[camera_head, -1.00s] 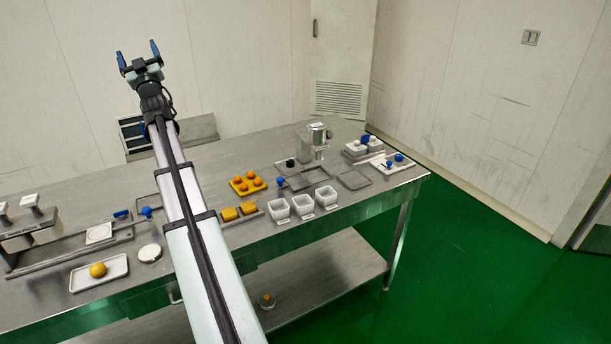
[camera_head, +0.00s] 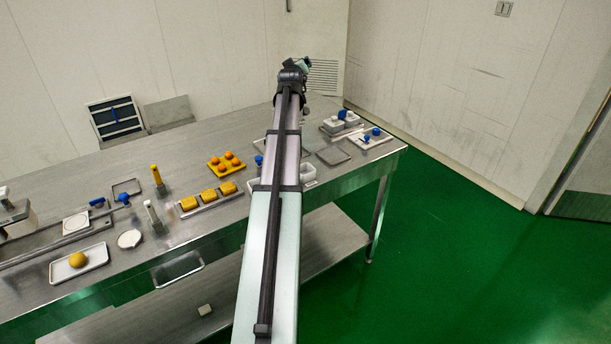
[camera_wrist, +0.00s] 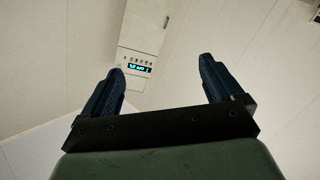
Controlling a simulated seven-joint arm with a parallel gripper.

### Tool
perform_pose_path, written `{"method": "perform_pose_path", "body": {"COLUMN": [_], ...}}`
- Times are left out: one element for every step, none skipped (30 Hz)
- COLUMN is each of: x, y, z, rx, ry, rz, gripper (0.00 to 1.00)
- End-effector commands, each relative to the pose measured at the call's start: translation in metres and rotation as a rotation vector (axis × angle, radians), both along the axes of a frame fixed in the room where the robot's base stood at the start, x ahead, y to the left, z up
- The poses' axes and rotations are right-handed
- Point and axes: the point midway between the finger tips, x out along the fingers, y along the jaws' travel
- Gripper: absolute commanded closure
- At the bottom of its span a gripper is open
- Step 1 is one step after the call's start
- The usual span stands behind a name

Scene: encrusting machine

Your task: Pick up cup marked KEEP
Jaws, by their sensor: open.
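My gripper (camera_head: 306,64) is at the far end of my outstretched arm, raised above the back right of the table. In the wrist view my gripper (camera_wrist: 161,66) has its two blue fingers wide apart with nothing between them; it faces the wall and a tall cabinet (camera_wrist: 146,40). No KEEP marking can be read in any view. A white square cup (camera_head: 309,173) shows just right of my arm at the table's front. My arm hides most of the other white cups and the area behind them.
The steel table (camera_head: 185,150) holds an orange tray (camera_head: 213,168) of balls, yellow blocks (camera_head: 209,195), a white tray (camera_head: 62,274) with a yellow ball, and white blue-topped items (camera_head: 334,125) at the right. An empty grey tray (camera_head: 333,156) lies near the right end. Green floor is clear at right.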

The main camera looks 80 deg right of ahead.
Motion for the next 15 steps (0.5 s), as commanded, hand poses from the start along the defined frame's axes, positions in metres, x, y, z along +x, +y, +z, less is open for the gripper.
{"method": "perform_pose_path", "body": {"x": [-0.032,-0.047,-0.067,-0.081,-0.094,-0.110,-0.121,-0.132,-0.146,-0.156,-0.166,-0.178,-0.187,-0.194,-0.200], "y": [-0.005,-0.007,-0.008,-0.009,-0.009,-0.010,-0.009,-0.009,-0.008,-0.006,-0.005,-0.002,0.000,0.003,0.007], "z": [-0.009,-0.014,-0.021,-0.026,-0.030,-0.036,-0.040,-0.045,-0.050,-0.055,-0.059,-0.066,-0.071,-0.076,-0.082], "rx": [0.034,0.053,0.079,0.098,0.117,0.140,0.159,0.177,0.203,0.224,0.246,0.278,0.307,0.334,0.370], "ry": [0.019,0.031,0.044,0.055,0.063,0.073,0.081,0.087,0.096,0.103,0.109,0.116,0.123,0.129,0.134], "rz": [-0.032,-0.045,-0.064,-0.075,-0.087,-0.100,-0.109,-0.118,-0.129,-0.135,-0.142,-0.151,-0.156,-0.158,-0.160], "gripper": [0.06,0.06,0.06,0.06,0.06,0.06,0.06,0.06,0.06,0.06,0.06,0.06,0.06,0.06,0.06]}}
